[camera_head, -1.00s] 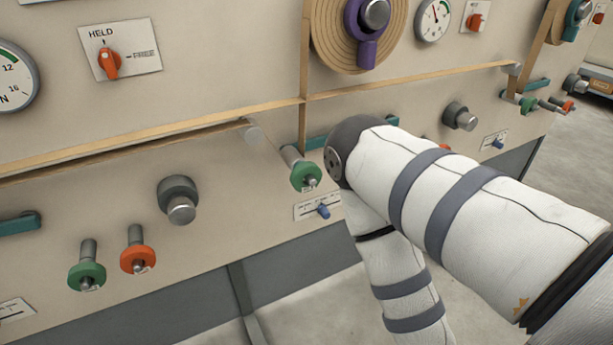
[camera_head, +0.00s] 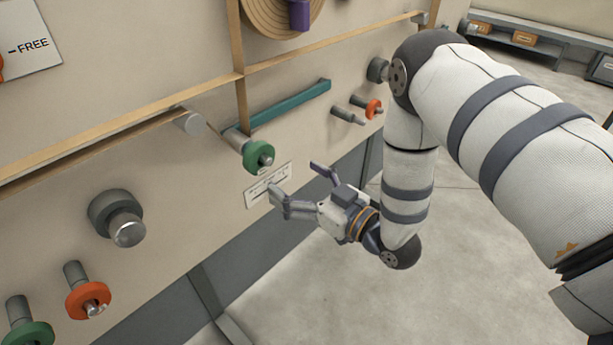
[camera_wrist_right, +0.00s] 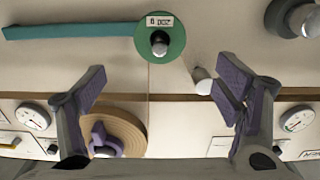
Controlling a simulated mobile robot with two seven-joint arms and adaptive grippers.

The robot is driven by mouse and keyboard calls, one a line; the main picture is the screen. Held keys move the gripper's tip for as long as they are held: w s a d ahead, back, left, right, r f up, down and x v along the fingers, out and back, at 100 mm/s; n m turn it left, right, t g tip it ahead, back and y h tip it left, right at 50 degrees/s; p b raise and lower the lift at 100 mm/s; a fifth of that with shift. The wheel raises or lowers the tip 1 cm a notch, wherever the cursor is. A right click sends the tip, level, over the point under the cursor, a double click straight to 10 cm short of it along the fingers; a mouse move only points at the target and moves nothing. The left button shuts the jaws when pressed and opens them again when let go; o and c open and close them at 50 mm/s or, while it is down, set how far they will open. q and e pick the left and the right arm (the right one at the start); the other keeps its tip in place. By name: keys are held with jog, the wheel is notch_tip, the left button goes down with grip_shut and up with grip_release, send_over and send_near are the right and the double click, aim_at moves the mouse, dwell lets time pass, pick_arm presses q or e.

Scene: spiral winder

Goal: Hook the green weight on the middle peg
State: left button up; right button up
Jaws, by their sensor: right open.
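A round green weight (camera_head: 262,157) sits on the end of a grey peg on the panel, near the end of a teal bar (camera_head: 290,108). My right gripper (camera_head: 297,180) is open and empty, just below and right of this weight, apart from it. In the right wrist view, the green weight (camera_wrist_right: 174,45) with a small label shows beyond and between the spread fingers (camera_wrist_right: 162,82). A second green weight (camera_head: 28,335) is on a peg at the lower left, partly cut off. My left gripper is out of view.
An orange weight (camera_head: 88,299) hangs on a lower-left peg, another orange weight (camera_head: 374,108) at the right beside a bare peg (camera_head: 347,115). A grey knob (camera_head: 116,215) and a small scale plate (camera_head: 268,185) are on the panel. Open floor (camera_head: 330,305) lies below.

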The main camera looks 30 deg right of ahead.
aim_at(259, 155)
jog(key=b+x, duration=0.1)
jog(key=x, duration=1.1)
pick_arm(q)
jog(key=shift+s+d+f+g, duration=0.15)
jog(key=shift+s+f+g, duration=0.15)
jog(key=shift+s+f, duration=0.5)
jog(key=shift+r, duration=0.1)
